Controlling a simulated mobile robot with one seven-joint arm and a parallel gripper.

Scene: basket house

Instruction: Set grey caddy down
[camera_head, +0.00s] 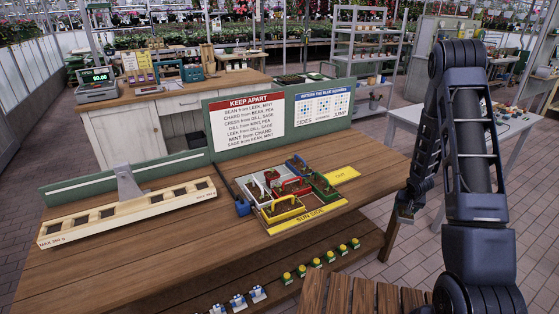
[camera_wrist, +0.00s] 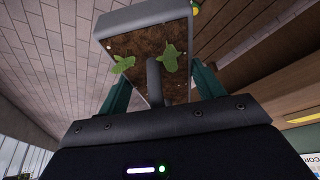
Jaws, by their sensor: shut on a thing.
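The grey caddy (camera_wrist: 143,14) fills the top of the wrist view, with brown soil and two green seedlings in it. My gripper (camera_wrist: 157,82) is shut on its grey upright handle, between two teal fingers. In the head view my gripper (camera_head: 405,208) hangs at the right, beyond the right end of the wooden bench (camera_head: 200,265); the caddy is hard to make out there. A tray with a yellow "SUN SIDE" edge (camera_head: 318,214) lies on the bench.
A "KEEP APART" sign (camera_head: 249,122) and a blue-square sign (camera_head: 322,107) stand behind the tray. A long pale wooden rack (camera_head: 130,213) is at the bench's left. A yellow card (camera_head: 341,175) lies right of the tray. The bench front is clear. Small pots (camera_head: 316,262) line the lower shelf.

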